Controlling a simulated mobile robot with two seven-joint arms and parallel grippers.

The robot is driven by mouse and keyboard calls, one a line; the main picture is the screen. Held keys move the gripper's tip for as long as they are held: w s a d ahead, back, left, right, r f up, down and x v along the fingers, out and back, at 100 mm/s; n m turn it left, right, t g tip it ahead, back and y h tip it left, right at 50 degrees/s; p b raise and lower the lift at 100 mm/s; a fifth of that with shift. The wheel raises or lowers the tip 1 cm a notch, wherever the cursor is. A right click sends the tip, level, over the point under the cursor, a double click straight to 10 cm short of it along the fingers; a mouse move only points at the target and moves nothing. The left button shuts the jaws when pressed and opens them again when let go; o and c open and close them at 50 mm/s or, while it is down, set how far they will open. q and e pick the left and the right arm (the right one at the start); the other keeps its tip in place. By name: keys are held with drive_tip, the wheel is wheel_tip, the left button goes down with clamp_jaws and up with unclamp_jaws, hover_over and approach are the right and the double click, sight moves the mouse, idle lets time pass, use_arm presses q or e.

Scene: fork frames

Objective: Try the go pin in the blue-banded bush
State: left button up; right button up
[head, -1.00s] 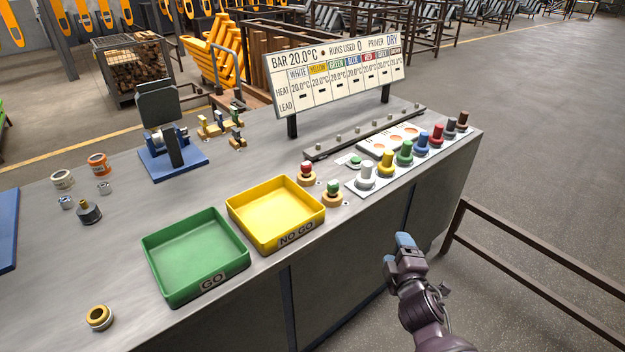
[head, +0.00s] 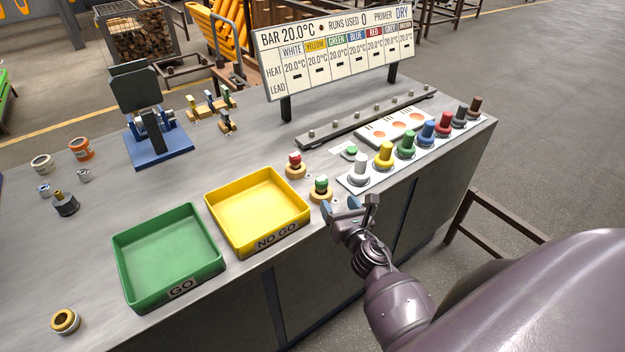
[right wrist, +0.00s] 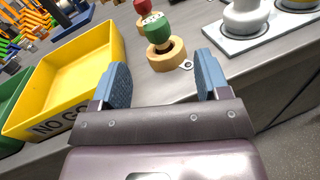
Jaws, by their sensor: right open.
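A green-topped pin (head: 320,184) stands upright in a round wooden base near the bench's front edge. It also shows in the right wrist view (right wrist: 157,30). A red-topped pin (head: 295,160) stands in a similar base just behind it. My right gripper (head: 341,207) is open and empty at the front edge, just short of the green-topped pin. In the right wrist view, the pin's wooden base (right wrist: 168,56) appears between the blue fingers, beyond their tips. A brass-coloured ring (head: 65,321) lies at the front left; I cannot make out a blue band on it. My left gripper is out of view.
A yellow NO GO tray (head: 258,250) and a green GO tray (head: 125,272) are left of my gripper. A white strip (head: 350,186) of coloured pegs lies right. A sign board (head: 335,55) and a blue-based stand (head: 160,160) are behind.

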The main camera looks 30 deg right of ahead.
sight(324, 185)
drive_tip(key=shift+n, duration=0.9)
drive_tip(key=shift+w+d+f, duration=0.1)
drive_tip(key=shift+w+d, duration=0.15)
drive_tip(key=shift+w, duration=1.45)
drive_tip(key=shift+w+d+r, duration=0.1)
drive_tip(key=shift+w+d, duration=0.1)
drive_tip(key=shift+w, duration=1.5)
drive_tip(key=shift+w+d+f, duration=0.1)
drive_tip(key=shift+w+d, duration=0.15)
drive_tip(key=shift+w, duration=1.45)
drive_tip(key=c, duration=1.1)
